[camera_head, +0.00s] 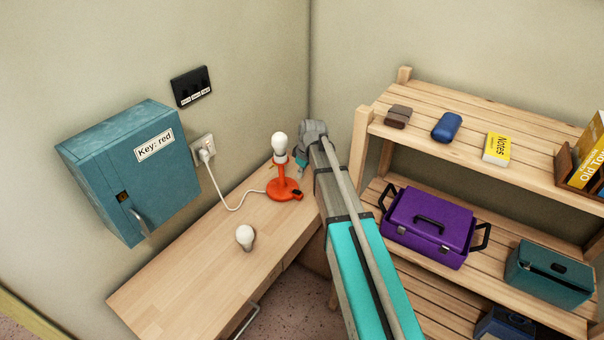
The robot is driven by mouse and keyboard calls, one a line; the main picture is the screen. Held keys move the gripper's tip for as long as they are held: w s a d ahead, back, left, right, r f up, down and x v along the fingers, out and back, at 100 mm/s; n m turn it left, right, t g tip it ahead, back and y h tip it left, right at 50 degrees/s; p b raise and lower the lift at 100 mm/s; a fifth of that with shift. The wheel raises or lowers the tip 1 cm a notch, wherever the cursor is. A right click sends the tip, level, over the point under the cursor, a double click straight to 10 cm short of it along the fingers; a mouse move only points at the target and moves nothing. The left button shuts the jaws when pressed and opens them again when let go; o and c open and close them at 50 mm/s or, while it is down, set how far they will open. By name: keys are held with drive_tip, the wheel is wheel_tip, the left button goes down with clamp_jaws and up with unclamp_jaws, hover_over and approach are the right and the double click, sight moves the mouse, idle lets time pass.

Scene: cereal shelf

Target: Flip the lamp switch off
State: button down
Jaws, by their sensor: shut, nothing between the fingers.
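The orange-red lamp (284,188) stands upright at the far end of the wooden desk, with a white bulb (279,146) on top. I cannot tell whether the bulb is lit. A small black switch (297,195) sits on the right side of the lamp's base. My arm reaches in from the lower right. My gripper (301,165) is small in view, shut and empty, just right of the lamp's neck and above the switch. My arm's end partly hides it, and I cannot tell whether it touches the lamp.
A loose bulb (245,237) lies on the desk (185,292). A white cord runs from the lamp to a wall socket (203,149). A teal key cabinet (100,180) hangs at left. A wooden shelf (455,148) with a purple toolbox (428,226) stands at right.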

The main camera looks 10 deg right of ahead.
drive_tip(key=b, duration=0.4)
hover_over(298, 193)
drive_tip(key=shift+d+f, duration=0.1)
drive_tip(key=shift+f, duration=2.1)
drive_tip(key=shift+s+d+f+b, duration=0.1)
drive_tip(key=shift+d+f+b, duration=0.05)
drive_tip(key=shift+f+b, duration=0.7)
drive_tip(key=shift+s+d+f+b, duration=0.1)
drive_tip(key=shift+f+b, duration=0.7)
drive_tip(key=shift+f, duration=0.05)
drive_tip(key=shift+a, duration=0.1)
